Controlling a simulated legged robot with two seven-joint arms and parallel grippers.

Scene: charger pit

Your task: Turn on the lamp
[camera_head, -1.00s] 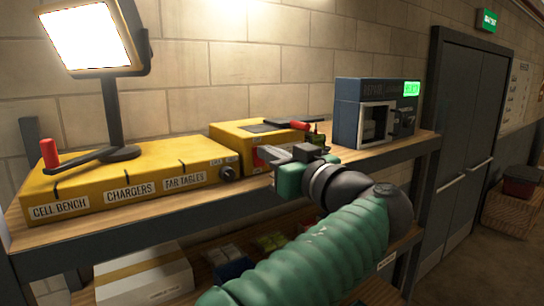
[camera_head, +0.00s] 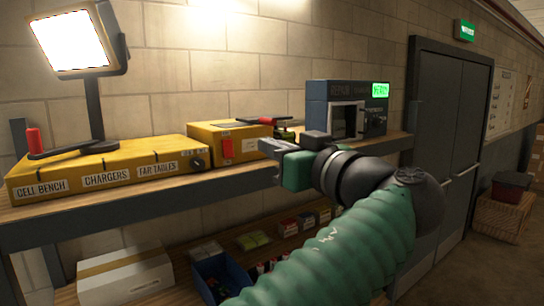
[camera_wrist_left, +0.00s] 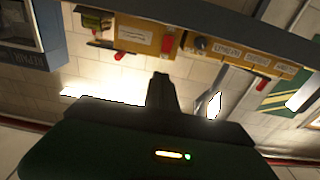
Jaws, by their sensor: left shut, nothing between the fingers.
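The lamp (camera_head: 75,40) stands on a long yellow box (camera_head: 110,166) on the shelf's left; its square panel glows bright white. The box has labels including CHARGERS, a lever with a red handle (camera_head: 34,140) and a dark knob (camera_head: 200,163) at its right end. A second yellow box (camera_head: 205,134) with a red switch (camera_head: 227,148) is beside it. My left gripper (camera_head: 265,147) is shut and empty, right of that switch in the head view. The long box shows tilted in the wrist view (camera_wrist_left: 245,55). My right gripper is out of view.
A blue-grey repair unit (camera_head: 318,105) with a green display stands at the shelf's right end. The lower shelf holds a white carton (camera_head: 125,275) and a blue bin (camera_head: 215,280). Grey doors (camera_head: 440,130) are at right.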

